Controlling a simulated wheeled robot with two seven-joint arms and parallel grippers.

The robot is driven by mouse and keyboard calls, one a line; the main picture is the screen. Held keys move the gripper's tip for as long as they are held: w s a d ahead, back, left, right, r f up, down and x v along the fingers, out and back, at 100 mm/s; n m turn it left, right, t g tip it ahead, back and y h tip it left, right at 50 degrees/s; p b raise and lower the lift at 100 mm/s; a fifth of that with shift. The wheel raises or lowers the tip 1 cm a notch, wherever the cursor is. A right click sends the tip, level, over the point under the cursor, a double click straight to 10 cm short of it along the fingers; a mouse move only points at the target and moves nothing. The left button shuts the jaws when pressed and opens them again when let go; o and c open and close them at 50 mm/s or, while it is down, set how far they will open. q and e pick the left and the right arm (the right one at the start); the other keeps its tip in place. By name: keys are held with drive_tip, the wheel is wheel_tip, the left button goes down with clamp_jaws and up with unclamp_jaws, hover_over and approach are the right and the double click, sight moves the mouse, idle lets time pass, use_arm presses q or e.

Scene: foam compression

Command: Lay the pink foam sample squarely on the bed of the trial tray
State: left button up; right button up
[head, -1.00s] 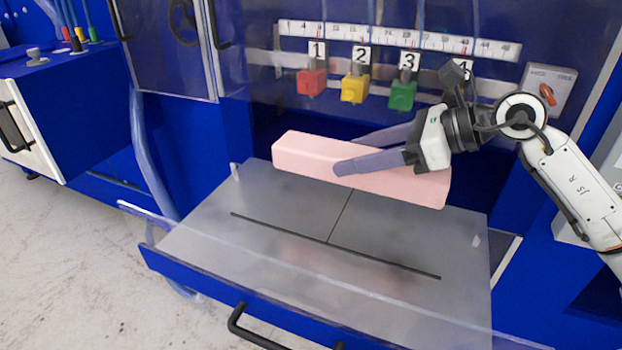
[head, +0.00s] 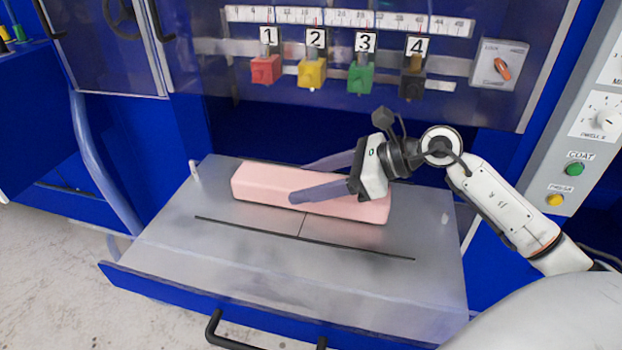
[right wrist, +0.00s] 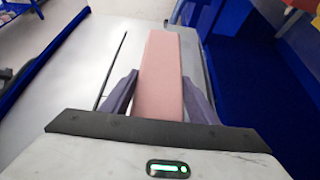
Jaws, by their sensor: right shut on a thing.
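The pink foam sample (head: 262,183) is a long block at the back part of the trial tray's grey bed (head: 330,275). It looks to be at or very near the bed surface; I cannot tell whether it rests fully. Its long side runs roughly along the dark line on the bed. My right gripper (head: 315,178) is shut on the foam from above, one finger on each long side. The right wrist view shows the foam (right wrist: 162,80) between both fingers (right wrist: 160,98). My left gripper is not in view.
Behind the tray is a blue machine with red (head: 265,70), yellow (head: 312,74) and green (head: 360,78) numbered blocks under a ruler strip. A control panel (head: 592,120) stands at right. The tray has a black front handle (head: 225,335). The bed's front half is clear.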

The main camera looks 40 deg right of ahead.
drive_tip(key=shift+f, duration=0.1)
drive_tip(key=o, duration=1)
drive_tip(key=shift+r, duration=0.25)
drive_tip(key=shift+s+d, duration=0.15)
drive_tip(key=shift+d, duration=0.05)
drive_tip(key=b+v, duration=0.1)
drive_tip(key=v, duration=0.9)
drive_tip(key=shift+s+d+r+b, duration=0.2)
drive_tip(key=shift+b, duration=0.15)
drive_tip(key=shift+s+d+r, duration=0.2)
drive_tip(key=shift+s+r, duration=0.05)
drive_tip(key=shift+s, duration=0.05)
